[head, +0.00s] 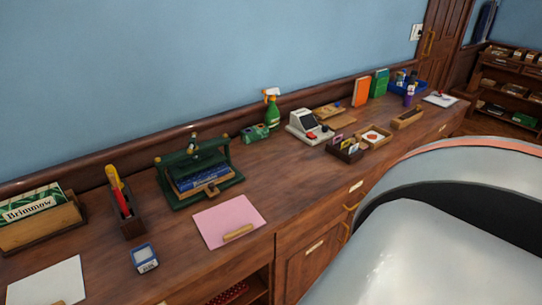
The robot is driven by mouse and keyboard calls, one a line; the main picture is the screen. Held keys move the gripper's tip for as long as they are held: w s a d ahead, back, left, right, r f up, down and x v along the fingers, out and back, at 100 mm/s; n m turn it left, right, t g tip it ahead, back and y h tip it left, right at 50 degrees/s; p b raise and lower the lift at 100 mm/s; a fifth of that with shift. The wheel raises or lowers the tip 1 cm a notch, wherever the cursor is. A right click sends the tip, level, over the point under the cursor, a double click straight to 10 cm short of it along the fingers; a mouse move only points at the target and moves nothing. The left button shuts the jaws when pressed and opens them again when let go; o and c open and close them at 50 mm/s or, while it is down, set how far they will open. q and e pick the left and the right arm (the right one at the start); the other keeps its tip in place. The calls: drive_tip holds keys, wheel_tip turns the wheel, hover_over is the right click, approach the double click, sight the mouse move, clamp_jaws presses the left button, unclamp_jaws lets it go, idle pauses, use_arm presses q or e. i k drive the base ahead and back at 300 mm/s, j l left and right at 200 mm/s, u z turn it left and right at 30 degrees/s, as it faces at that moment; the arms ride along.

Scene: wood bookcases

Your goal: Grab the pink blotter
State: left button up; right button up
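The pink blotter (222,216) is a flat pink sheet lying on the wooden counter, near its front edge, left of the middle of the head view. A small tan wooden piece (238,233) lies on its lower right part. Neither of my grippers shows in this view.
A green press holding blue books (199,179) stands just behind the blotter. A small blue-and-white box (144,258) and a dark holder with red and yellow tools (126,213) are to its left. The counter to its right is clear up to the cash register (308,127).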

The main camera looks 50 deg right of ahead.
sight(219, 225)
drive_tip(key=z, duration=1.15)
drive_tip(key=l+u, duration=0.1)
drive_tip(key=l, duration=0.15)
drive_tip(key=i, duration=0.05)
